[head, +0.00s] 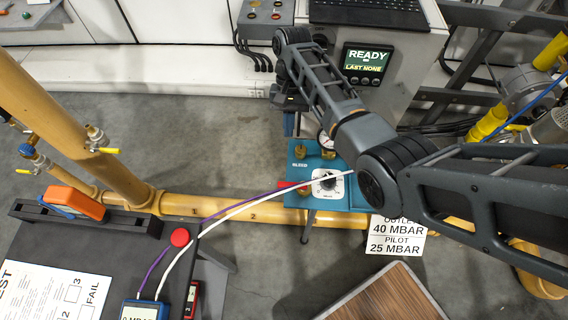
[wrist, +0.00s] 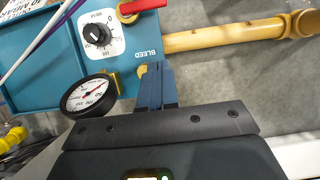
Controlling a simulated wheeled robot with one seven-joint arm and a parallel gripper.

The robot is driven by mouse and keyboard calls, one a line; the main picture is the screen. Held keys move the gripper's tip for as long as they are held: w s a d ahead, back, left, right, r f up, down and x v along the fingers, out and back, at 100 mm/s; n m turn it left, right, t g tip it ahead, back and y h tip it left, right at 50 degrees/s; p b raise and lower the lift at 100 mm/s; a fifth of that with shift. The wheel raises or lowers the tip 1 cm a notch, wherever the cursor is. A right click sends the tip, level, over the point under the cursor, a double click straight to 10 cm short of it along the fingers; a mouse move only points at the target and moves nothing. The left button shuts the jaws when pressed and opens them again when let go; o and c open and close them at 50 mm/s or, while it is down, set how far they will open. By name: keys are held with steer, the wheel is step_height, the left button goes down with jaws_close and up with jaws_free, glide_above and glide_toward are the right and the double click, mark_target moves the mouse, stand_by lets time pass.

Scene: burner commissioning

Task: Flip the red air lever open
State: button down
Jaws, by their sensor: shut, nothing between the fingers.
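The red air lever (head: 288,186) sits at the left edge of the teal panel (head: 358,196), beside the dial; it points left, roughly along the yellow pipe. In the wrist view the red lever (wrist: 143,7) shows at the top edge, partly cut off. My gripper (head: 289,124) hangs at the panel's far side, small in the head view. In the wrist view its blue fingers (wrist: 158,72) are together and empty, beside the BLEED label and a brass fitting, apart from the lever. Contact with the fitting is unclear.
A black dial knob (wrist: 98,35) and a pressure gauge (wrist: 90,95) stand close to the fingers. White and purple hoses (head: 240,208) cross the panel area. The yellow pipe (head: 230,208) runs beside it. A screen (head: 365,62) reads READY.

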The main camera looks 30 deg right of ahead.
mark_target(292, 185)
steer(key=b+x, duration=0.2)
steer(key=x, duration=0.8)
steer(key=shift+s+f, duration=0.1)
steer(key=shift+f, duration=0.15)
steer(key=shift+s+a+r+p, duration=0.3)
steer(key=shift+s+a+p, duration=0.25)
steer(key=shift+s+a, duration=0.6)
steer(key=shift+s, duration=0.35)
steer(key=shift+s+a+r+p, duration=0.1)
steer(key=shift+p, duration=0.55)
steer(key=shift+n, duration=0.3)
steer(key=shift+a+p, duration=0.1)
steer(key=shift+p, duration=0.2)
